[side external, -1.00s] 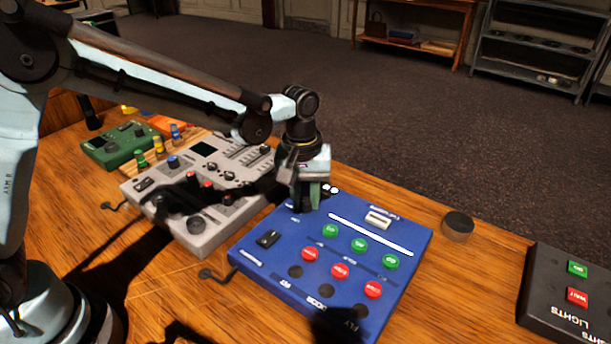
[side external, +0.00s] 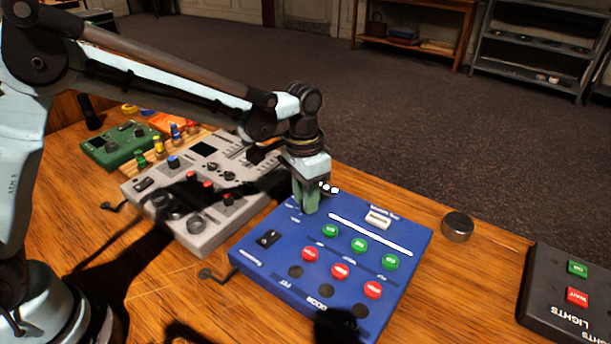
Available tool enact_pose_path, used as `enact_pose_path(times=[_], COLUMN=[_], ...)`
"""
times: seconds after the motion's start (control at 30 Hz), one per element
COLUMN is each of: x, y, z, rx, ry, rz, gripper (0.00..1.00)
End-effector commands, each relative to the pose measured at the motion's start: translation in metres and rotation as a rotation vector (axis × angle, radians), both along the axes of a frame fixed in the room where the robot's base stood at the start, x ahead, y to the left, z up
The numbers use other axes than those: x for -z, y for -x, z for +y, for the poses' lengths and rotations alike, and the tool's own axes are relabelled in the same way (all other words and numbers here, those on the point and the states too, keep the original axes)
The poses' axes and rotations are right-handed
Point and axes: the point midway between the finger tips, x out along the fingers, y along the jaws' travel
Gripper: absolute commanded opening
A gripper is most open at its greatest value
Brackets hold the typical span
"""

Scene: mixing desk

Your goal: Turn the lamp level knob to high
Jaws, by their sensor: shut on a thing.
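My gripper (side external: 305,208) points straight down at the upper left part of the blue panel (side external: 262,273). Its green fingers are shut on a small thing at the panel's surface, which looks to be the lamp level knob. The fingers hide the knob, so its pointer and setting cannot be seen. The labels around it are too small to read. Small white lights (side external: 329,188) glow just right of the fingers.
The blue panel carries green buttons (side external: 359,245), red buttons (side external: 341,270) and a rocker switch (side external: 269,238). A grey mixer (side external: 193,236) stands close on the left. A round metal knob (side external: 458,226) and a black box (side external: 545,300) stand to the right.

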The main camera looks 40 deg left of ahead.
Motion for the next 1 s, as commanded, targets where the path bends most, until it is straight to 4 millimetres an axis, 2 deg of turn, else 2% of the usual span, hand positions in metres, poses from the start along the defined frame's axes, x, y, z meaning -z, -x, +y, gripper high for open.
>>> enact_pose_path(times=[0.4,1.0], x=[-0.0008,-0.0007], y=[0.0005,0.0004], z=[-0.0002,0.0000], rx=[0.263,0.337], ry=[0.000,-0.001], rz=[0.003,0.003], gripper=[0.00,0.00])
